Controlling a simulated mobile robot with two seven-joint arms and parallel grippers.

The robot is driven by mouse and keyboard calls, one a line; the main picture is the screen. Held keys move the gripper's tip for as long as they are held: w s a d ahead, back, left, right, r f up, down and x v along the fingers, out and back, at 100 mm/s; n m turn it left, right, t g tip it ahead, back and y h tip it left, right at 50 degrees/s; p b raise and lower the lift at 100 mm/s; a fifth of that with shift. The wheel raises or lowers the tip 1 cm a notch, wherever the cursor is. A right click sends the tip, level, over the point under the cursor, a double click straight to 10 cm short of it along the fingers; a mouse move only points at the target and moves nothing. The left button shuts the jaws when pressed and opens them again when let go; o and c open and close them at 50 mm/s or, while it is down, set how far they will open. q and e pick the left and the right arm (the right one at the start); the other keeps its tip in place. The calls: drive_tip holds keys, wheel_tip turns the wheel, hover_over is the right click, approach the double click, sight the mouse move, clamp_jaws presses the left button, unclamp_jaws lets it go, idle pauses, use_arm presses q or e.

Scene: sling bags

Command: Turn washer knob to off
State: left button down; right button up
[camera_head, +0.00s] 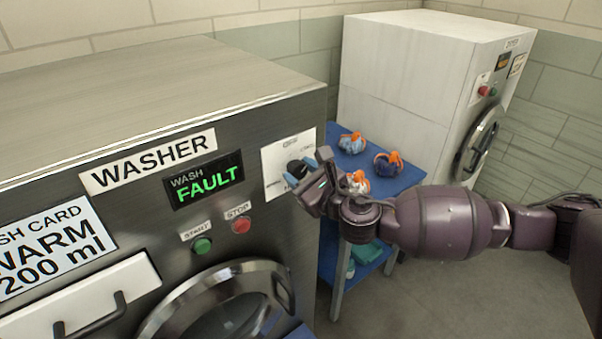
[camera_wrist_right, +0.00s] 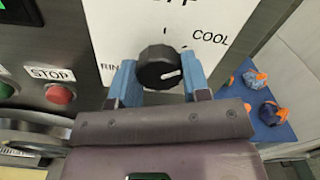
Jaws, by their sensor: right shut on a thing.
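The washer (camera_head: 130,150) is a steel machine at the left of the head view, with a green "WASH FAULT" display (camera_head: 204,179). Its black round knob (camera_wrist_right: 158,67) sits on a white dial plate (camera_head: 284,155). In the wrist view, the plate reads "COOL" at right, a partly hidden "RIN" at left, and a cut-off word at top. The knob's white mark points right and slightly up, below "COOL". My right gripper (camera_wrist_right: 158,80) has its blue fingers on both sides of the knob, shut on it; it also shows in the head view (camera_head: 304,178). My left gripper is out of view.
A green start button (camera_head: 202,245) and red stop button (camera_head: 241,225) are left of the dial, above the round door (camera_head: 225,300). A blue table (camera_head: 405,178) with several blue-and-orange bundles stands right of the washer. A white dryer (camera_head: 400,85) is behind it.

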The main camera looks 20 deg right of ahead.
drive_tip(key=n, duration=0.5)
drive_tip(key=shift+n, duration=0.4)
drive_tip(key=n, duration=0.4)
drive_tip(key=shift+d+n, duration=0.1)
drive_tip(key=shift+n, duration=0.6)
drive_tip(key=o, duration=0.9)
drive_tip(key=shift+o, duration=0.2)
drive_tip(key=b+v, duration=0.1)
drive_tip(key=v, duration=0.9)
drive_tip(key=shift+s+b, duration=0.4)
drive_tip(key=shift+d+r, duration=0.1)
